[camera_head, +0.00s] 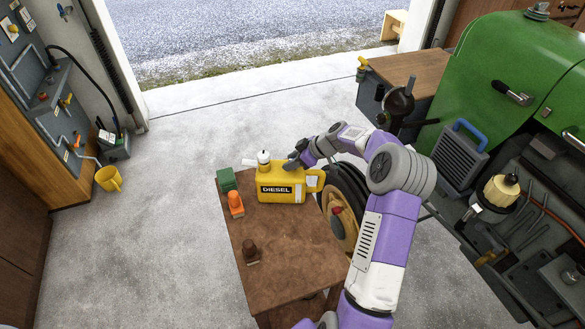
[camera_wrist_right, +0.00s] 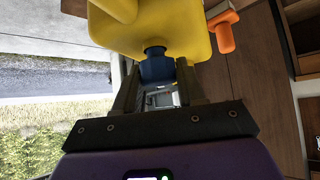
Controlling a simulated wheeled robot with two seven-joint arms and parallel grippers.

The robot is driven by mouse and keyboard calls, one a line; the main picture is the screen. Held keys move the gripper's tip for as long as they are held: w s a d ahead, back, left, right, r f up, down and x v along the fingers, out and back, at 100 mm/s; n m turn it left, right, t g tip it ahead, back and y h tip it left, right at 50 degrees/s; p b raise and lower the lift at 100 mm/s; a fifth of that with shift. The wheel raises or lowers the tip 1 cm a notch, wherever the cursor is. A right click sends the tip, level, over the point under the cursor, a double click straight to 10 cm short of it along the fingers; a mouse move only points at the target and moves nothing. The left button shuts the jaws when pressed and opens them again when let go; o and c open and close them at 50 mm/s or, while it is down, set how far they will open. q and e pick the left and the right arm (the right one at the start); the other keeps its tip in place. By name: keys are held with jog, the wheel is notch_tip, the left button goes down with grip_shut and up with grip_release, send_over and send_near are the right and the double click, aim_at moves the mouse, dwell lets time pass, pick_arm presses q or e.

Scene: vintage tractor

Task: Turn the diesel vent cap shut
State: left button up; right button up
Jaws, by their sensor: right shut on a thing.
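The yellow diesel can (camera_head: 285,187) stands upright near the far edge of the small brown table, its black DIESEL label facing me. A white spout cap (camera_head: 263,158) is on its top left. My right gripper (camera_head: 293,163) reaches in from the right at the can's top, beside the handle. In the right wrist view, the dark blue vent cap (camera_wrist_right: 156,69) sits on a short neck of the yellow can (camera_wrist_right: 160,25). The fingers of my right gripper (camera_wrist_right: 157,82) are shut around this cap; the head view hides the cap. My left gripper is not in view.
A green block (camera_head: 227,179), an orange object (camera_head: 235,203) and a brown object (camera_head: 250,252) stand on the table (camera_head: 295,245). A hose reel (camera_head: 341,222) is close on the right, with the green tractor (camera_head: 500,75) beyond. Open floor lies left of the table.

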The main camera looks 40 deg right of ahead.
jog(key=m+h+b, duration=0.1)
jog(key=m+t+h+b, duration=0.1)
jog(key=b, duration=0.1)
jog(key=shift+f+m, duration=0.25)
jog(key=shift+m, duration=0.15)
jog(key=shift+r+m+h+b, duration=0.15)
jog(key=shift+m+h+b, duration=0.55)
jog(key=shift+m, duration=0.2)
jog(key=shift+a+r+m+h, duration=0.1)
jog(key=shift+r+m+h, duration=0.05)
jog(key=shift+m+h, duration=0.3)
jog(key=shift+r+m+h+p, duration=0.1)
jog(key=shift+m+h+p, duration=0.15)
jog(key=shift+m+p, duration=0.3)
jog(key=m+h+p, duration=0.2)
jog(key=m+p, duration=0.1)
jog(key=p, duration=0.4)
jog(key=m+g+h+p, duration=0.1)
jog(key=m+h+p, duration=0.2)
jog(key=p, duration=0.4)
jog(key=shift+d+r+m, duration=0.1)
jog(key=shift+d+m, duration=0.1)
jog(key=shift+m, duration=0.1)
jog(key=shift+f+m+g+h+p, duration=0.25)
jog(key=shift+m+g+h+p, duration=0.2)
jog(key=shift+m+p, duration=0.4)
jog(key=shift+d, duration=0.1)
